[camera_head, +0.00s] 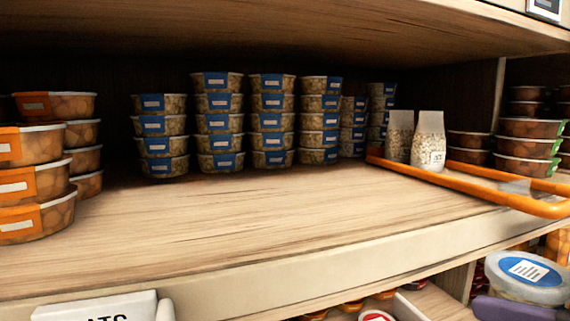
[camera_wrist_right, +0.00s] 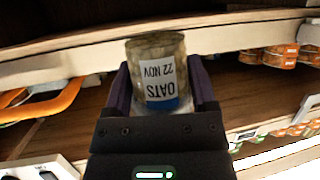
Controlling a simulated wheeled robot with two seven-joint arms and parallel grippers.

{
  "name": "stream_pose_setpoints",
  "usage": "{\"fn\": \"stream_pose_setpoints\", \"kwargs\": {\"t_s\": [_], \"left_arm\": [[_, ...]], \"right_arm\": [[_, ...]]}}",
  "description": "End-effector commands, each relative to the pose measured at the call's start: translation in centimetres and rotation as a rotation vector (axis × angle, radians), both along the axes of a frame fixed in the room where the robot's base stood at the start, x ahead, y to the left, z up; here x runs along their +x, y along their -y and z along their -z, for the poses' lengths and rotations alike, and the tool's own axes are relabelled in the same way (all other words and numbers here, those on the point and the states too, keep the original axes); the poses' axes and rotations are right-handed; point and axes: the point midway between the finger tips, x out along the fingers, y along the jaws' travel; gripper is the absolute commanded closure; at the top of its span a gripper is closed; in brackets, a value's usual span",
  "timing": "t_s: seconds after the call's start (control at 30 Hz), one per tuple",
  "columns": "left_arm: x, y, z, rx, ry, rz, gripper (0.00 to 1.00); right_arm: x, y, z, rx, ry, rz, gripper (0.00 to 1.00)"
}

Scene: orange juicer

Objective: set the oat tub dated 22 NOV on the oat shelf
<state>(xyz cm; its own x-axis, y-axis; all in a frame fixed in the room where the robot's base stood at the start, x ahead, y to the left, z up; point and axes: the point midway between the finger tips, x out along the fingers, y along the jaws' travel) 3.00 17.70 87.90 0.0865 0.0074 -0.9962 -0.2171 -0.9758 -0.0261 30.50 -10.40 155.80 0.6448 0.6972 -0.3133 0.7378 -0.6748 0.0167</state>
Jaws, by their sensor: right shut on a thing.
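The oat tub (camera_wrist_right: 158,65) is in my right gripper (camera_wrist_right: 160,78). In the right wrist view its label reads "OATS 22 NOV", upside down in the picture. In the head view it is at the lower right, with a round blue-and-white label on its lid (camera_head: 528,272). One purple finger of my right gripper (camera_head: 500,309) shows beside it. The tub is in front of and below the shelf edge. The oat shelf (camera_head: 230,215) holds several stacks of blue-labelled tubs (camera_head: 218,120) at the back. My left gripper is not in view.
Orange-labelled tubs (camera_head: 35,180) are stacked at the left. An orange-rimmed tray (camera_head: 480,185) with two bags (camera_head: 428,140) stands at the right. A white card (camera_head: 95,308) reading "ATS", partly cut off, is at the lower left. The shelf's front middle is clear; a board hangs above.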

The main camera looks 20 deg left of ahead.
Motion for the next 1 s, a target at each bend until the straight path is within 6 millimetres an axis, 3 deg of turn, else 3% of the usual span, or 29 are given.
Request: {"fn": "stream_pose_setpoints", "kwargs": {"t_s": [0.03, 0.1, 0.23, 0.37, 0.8, 1.0], "left_arm": [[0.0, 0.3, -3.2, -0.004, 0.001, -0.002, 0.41], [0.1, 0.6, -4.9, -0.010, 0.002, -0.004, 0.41], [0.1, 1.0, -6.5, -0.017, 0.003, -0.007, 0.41], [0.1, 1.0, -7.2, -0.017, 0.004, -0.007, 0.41], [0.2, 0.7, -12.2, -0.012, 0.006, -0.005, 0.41], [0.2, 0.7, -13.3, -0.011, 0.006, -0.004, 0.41]], "right_arm": [[-0.3, 0.1, -4.1, 0.000, 0.008, 0.023, 0.87], [-0.8, 0.2, -6.7, 0.006, 0.007, 0.056, 0.87], [-1.2, 0.3, -9.4, 0.019, 0.005, 0.100, 0.87], [-0.7, -0.3, -10.1, 0.026, 0.000, 0.112, 0.87], [10.3, -10.0, -10.1, 0.024, -0.001, 0.111, 0.87], [12.2, -11.5, -8.9, 0.023, -0.003, 0.113, 0.87]]}}
